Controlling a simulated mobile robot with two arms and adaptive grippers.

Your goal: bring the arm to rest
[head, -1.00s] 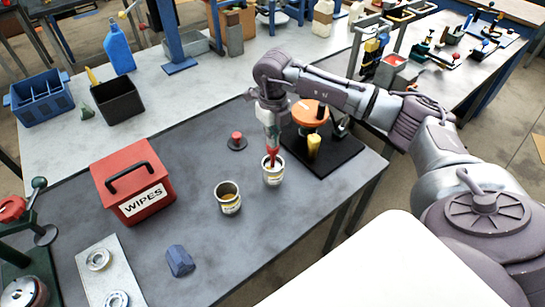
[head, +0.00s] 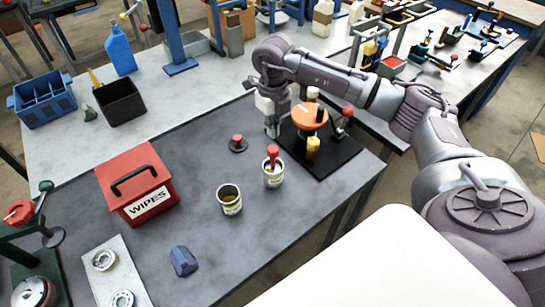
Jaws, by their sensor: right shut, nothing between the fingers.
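My right arm reaches in from the right over the dark grey table. My right gripper (head: 271,129) is shut and empty, fingers pointing down, just behind a small can (head: 273,176) and apart from it. A red-topped tool (head: 272,152) stands in that can, its lower part hidden inside. A second open can (head: 229,199) with a yellowish-brown inside stands to the left and nearer. My left gripper does not show.
A red WIPES box (head: 136,184) stands at left. An orange round-topped device (head: 309,117) on a black plate (head: 340,150) stands close right of the gripper. A small red-knobbed piece (head: 238,143) sits left of it. A blue block (head: 183,261) lies in front.

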